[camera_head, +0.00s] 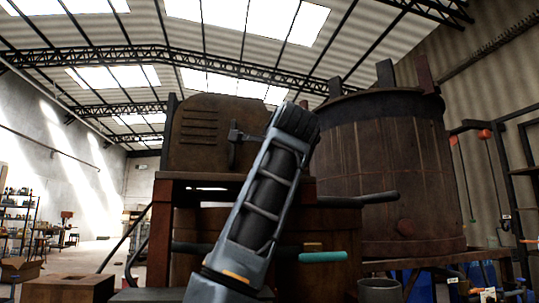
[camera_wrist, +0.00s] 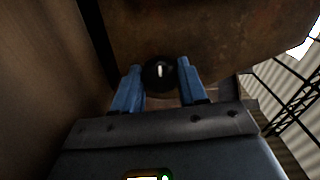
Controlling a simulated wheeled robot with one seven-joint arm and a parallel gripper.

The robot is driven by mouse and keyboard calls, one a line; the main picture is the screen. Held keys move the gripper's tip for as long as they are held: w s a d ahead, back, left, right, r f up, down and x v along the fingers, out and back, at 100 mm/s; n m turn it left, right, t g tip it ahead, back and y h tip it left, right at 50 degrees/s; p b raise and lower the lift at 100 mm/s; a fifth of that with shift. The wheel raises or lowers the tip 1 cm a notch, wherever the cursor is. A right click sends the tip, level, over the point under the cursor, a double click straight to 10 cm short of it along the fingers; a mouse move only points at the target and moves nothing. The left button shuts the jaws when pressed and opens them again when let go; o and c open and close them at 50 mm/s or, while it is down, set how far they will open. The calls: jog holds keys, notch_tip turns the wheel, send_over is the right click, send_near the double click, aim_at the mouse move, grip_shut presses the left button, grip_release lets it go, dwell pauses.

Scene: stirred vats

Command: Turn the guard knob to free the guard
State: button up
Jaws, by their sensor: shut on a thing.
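The guard (camera_head: 203,122) is a rusty brown plate with rounded top corners and a row of slots, standing upright in the head view. In the wrist view a rusty surface (camera_wrist: 215,38) fills the upper part. The guard knob (camera_wrist: 159,74) is round and black with a short white mark, which looks upright in the picture. My gripper (camera_wrist: 160,70) has its two blue fingers on either side of the knob and is shut on it. In the head view my arm covers the guard's right edge, and the knob cannot be made out.
A large brown vat (camera_head: 385,165) stands to the right, close to my arm. A teal-gripped lever (camera_head: 323,257) and a dark bar stick out below the guard. A grey bucket (camera_head: 379,290) stands at the lower right. A wooden box (camera_head: 75,289) lies at the lower left.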

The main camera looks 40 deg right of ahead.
jog(key=shift+f+n, duration=0.1)
jog(key=shift+n, duration=0.4)
jog(key=o, duration=1.1)
jog(key=shift+c, duration=0.2)
jog(key=b+v, duration=0.1)
jog(key=v, duration=0.6)
jog(key=shift+s+a, duration=0.25)
jog(key=shift+s, duration=0.1)
